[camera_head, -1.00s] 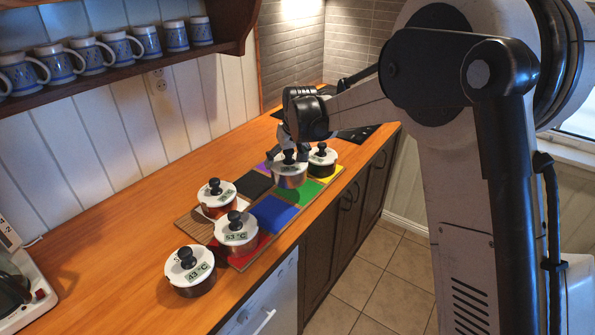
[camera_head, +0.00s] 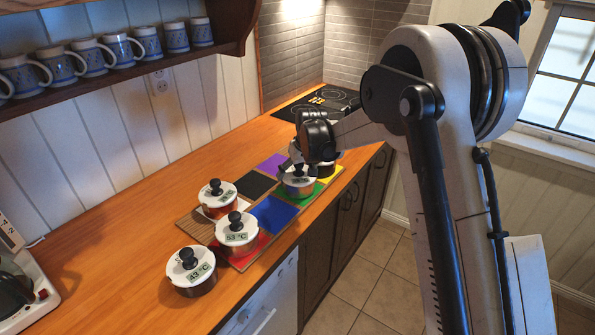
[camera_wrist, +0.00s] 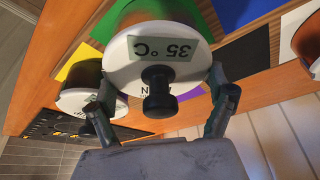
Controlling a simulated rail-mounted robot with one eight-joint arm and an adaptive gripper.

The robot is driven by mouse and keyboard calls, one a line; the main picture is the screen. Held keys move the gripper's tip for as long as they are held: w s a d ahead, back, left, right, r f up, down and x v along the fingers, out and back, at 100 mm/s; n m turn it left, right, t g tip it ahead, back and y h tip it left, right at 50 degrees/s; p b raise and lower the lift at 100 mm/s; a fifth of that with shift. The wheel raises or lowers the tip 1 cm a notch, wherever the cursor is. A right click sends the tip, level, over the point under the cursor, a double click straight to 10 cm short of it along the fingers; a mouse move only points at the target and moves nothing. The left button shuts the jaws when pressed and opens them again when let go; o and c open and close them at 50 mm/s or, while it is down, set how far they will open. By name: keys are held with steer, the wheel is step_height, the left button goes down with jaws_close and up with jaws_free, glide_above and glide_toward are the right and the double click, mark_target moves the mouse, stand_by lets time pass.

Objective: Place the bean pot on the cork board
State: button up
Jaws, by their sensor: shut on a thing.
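My gripper (camera_head: 298,162) is shut on a metal pot (camera_head: 298,190) with a white lid, at the green square (camera_head: 308,192). In the wrist view my fingers (camera_wrist: 159,84) stand on both sides of the black knob of this lid (camera_wrist: 150,60), whose display reads 35 °C. Its name is mostly cut off, so I cannot tell whether it is the bean pot. The multicoloured board (camera_head: 243,267) has a bare brown, wood-grained square (camera_head: 196,227) at its near left; I cannot tell whether this is the cork. I cannot tell whether the held pot touches the board.
One pot (camera_head: 216,200) stands on the white square, a 53 °C pot (camera_head: 237,237) on the red, and another (camera_wrist: 88,100) on the yellow, beside the held pot. A 43 °C pot (camera_head: 192,272) stands off the board. Black (camera_head: 254,184), blue (camera_head: 273,213) and purple (camera_head: 273,163) squares are bare.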

steer(key=o, duration=1.4)
steer(key=shift+f, duration=0.1)
steer(key=b+v, duration=0.1)
steer(key=v, duration=1.1)
steer(key=shift+d+r, duration=0.1)
steer(key=shift+r, duration=0.1)
steer(key=s+d+r+m, duration=0.1)
steer(key=s+d+r, duration=0.25)
steer(key=s, duration=0.25)
steer(key=s+d+r+m+t, duration=0.1)
steer(key=s+d+r, duration=0.2)
steer(key=s+d, duration=0.25)
steer(key=s+d+r, duration=0.3)
steer(key=s+r, duration=0.1)
steer(key=s, duration=0.3)
steer(key=s+d+f+m, duration=0.1)
steer(key=s+d+f, duration=0.1)
steer(key=s, duration=0.5)
steer(key=s+d+f+m+t+h, duration=0.1)
steer(key=s+d, duration=0.3)
steer(key=s, duration=0.4)
steer(key=s+d+f+m+t+h, duration=0.1)
steer(key=s+d+f, duration=0.1)
steer(key=s, duration=0.5)
steer(key=shift+s+d+f, duration=0.2)
steer(key=shift+d+f, duration=0.2)
steer(key=shift+d, duration=0.25)
